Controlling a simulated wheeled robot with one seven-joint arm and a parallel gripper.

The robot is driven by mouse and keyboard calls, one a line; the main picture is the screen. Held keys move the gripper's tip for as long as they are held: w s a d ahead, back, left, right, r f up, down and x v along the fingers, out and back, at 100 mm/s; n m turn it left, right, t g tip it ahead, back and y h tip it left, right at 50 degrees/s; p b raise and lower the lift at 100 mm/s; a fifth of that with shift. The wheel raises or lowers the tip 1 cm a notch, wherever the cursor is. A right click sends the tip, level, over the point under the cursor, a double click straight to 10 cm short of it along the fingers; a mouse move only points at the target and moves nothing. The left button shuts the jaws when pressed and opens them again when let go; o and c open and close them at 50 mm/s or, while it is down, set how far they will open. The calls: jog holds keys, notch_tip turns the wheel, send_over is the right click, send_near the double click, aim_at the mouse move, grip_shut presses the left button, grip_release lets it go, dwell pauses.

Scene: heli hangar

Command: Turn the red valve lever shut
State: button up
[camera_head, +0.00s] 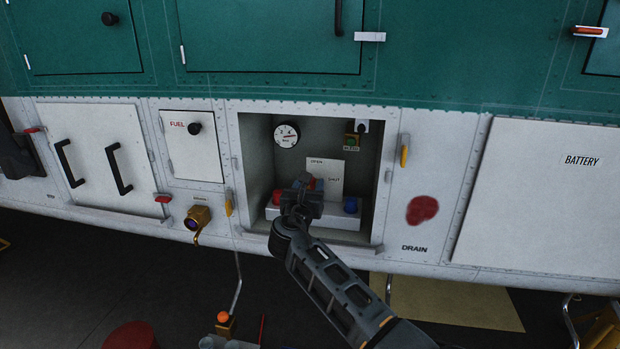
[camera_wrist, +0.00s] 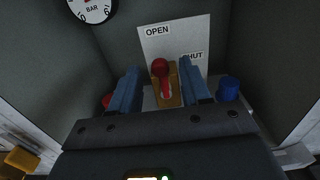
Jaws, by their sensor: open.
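The red valve lever (camera_wrist: 160,70) sits on a brass valve body (camera_wrist: 174,92) inside an open recess. Its round end is uppermost in the wrist view, under OPEN on the white card (camera_wrist: 172,42); SHUT is to its right. My gripper (camera_wrist: 161,80) is open, with one blue finger on each side of the lever and visible gaps between. In the head view my gripper (camera_head: 303,190) reaches into the recess and hides most of the lever and valve.
A red knob (camera_wrist: 107,101) and a blue knob (camera_wrist: 228,88) flank the valve, close outside the fingers. A pressure gauge (camera_head: 287,135) and a small green-faced box (camera_head: 352,140) are on the back wall. The recess side walls and bottom edge (camera_head: 340,256) bound the space.

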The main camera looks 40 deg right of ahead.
jog(key=shift+x, duration=2.5)
jog(key=shift+c, duration=0.5)
grip_shut()
